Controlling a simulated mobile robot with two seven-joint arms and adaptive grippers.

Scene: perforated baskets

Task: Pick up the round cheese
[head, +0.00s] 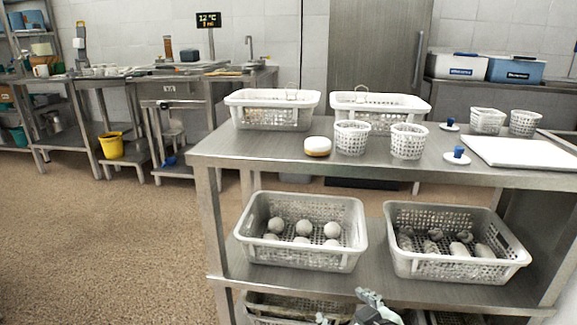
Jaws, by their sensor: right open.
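The round cheese (317,147), with a white top and an orange-yellow side, lies flat on the steel table top (262,145) near its front edge. It sits just left of a small white perforated basket (352,138), close to it. My right gripper (348,307) shows at the bottom edge of the head view, open, low in front of the table and well below the cheese. Part of it is cut off by the frame. My left gripper is not in view.
Two large white baskets (272,110) stand behind the cheese, and another small basket (408,141) to its right. A white board (520,152) and blue-knobbed lids (457,155) lie further right. The lower shelf holds baskets (302,262) of round items. The table's left front is clear.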

